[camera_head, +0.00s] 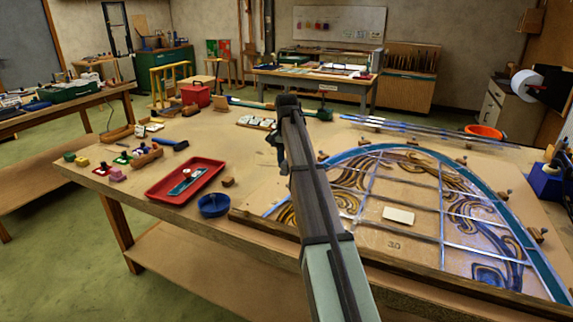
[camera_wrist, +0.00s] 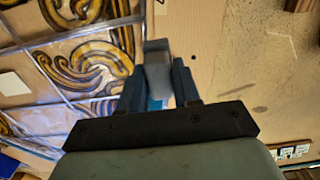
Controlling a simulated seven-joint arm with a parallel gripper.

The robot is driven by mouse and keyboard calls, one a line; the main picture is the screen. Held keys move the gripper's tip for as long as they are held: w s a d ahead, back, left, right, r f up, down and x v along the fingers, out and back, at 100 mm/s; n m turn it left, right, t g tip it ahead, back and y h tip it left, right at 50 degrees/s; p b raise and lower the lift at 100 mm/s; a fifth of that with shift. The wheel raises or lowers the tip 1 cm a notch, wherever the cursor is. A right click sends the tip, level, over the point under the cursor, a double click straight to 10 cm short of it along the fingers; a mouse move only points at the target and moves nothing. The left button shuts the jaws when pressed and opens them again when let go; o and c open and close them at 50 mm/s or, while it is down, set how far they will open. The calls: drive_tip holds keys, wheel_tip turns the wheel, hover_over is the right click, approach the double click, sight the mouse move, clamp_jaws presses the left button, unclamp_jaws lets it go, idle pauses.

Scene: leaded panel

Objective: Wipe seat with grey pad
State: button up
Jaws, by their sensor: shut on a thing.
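My gripper (camera_wrist: 157,84) is shut on a grey pad (camera_wrist: 157,62), which stands up between the two dark fingers in the wrist view. Some teal shows just below the pad between the fingers. In the head view my gripper (camera_head: 278,148) is above the bench, left of the leaded panel (camera_head: 440,205), and the pad is hidden or too small to make out. The panel has amber and blue swirled glass and a teal curved border. A bare, pale cell marked with a number (camera_head: 393,246) lies near its front; I cannot tell whether this is the seat.
A pale rectangle (camera_head: 398,215) lies on the panel. A red tray (camera_head: 160,194) with a small tool, a blue bowl (camera_head: 213,205) and a wooden block (camera_head: 228,182) are at left. Pegs surround the panel; metal strips (camera_head: 430,128) lie behind it. An orange bowl (camera_head: 484,132) is back right.

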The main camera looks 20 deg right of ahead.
idle(0.3)
drive_tip(key=s+a+f+m, duration=0.2)
drive_tip(key=s+a+f, duration=0.1)
drive_tip(key=s+a, duration=0.1)
drive_tip(key=shift+a, duration=0.85)
drive_tip(key=shift+f, duration=3.1)
idle(0.6)
drive_tip(key=shift+w, duration=0.1)
drive_tip(key=shift+w+d+r, duration=0.1)
drive_tip(key=shift+w+d, duration=0.35)
drive_tip(key=shift+d, duration=0.25)
drive_tip(key=shift+s+a, duration=0.65)
drive_tip(key=shift+a, duration=0.3)
drive_tip(key=shift+s+a, duration=0.65)
drive_tip(key=shift+a, duration=0.3)
drive_tip(key=shift+s+a, duration=0.65)
drive_tip(key=shift+a, duration=0.3)
drive_tip(key=shift+w+d, duration=0.1)
